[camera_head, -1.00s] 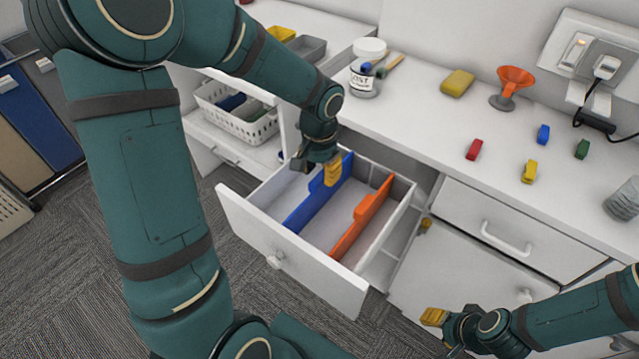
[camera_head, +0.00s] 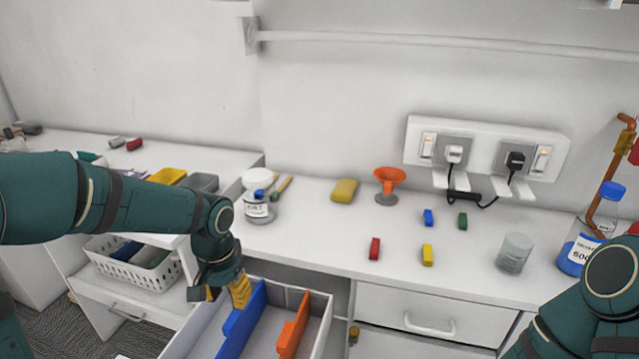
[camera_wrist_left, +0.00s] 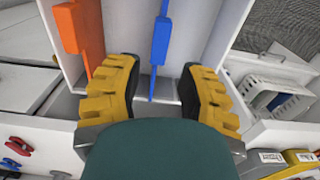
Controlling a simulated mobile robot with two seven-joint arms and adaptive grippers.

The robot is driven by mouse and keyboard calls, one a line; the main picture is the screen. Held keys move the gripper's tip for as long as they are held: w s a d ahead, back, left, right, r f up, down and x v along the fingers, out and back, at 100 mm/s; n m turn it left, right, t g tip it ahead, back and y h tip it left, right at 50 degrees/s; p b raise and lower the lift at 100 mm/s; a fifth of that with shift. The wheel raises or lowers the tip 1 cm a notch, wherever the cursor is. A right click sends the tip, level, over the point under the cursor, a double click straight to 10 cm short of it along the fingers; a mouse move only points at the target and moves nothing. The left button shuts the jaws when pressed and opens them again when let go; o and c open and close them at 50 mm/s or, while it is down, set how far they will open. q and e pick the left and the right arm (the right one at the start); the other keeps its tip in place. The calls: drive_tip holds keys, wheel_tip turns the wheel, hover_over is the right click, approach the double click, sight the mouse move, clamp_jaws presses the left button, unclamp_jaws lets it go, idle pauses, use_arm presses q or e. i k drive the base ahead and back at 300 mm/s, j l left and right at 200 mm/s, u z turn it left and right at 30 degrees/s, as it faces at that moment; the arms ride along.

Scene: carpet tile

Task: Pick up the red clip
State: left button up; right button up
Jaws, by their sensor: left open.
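The red clip (camera_head: 375,248) lies on the white countertop, left of the yellow clip (camera_head: 428,255) and in front of the orange funnel. My left gripper (camera_head: 222,291) is open and empty over the back of the open drawer, to the left of the red clip and lower than it. In the left wrist view its two yellow fingers (camera_wrist_left: 161,95) are spread, with the blue divider (camera_wrist_left: 160,45) showing between them. My right arm is at the lower right of the head view; its gripper is out of the frame.
A blue clip (camera_head: 428,217) and a green clip (camera_head: 463,221) lie behind the yellow one. The funnel (camera_head: 388,184), sponge (camera_head: 345,190), labelled jar (camera_head: 259,208) and grey cup (camera_head: 514,253) stand around. The open drawer (camera_head: 322,325) holds blue and orange dividers.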

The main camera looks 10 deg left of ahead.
sight(374, 250)
drive_tip(key=k, duration=1)
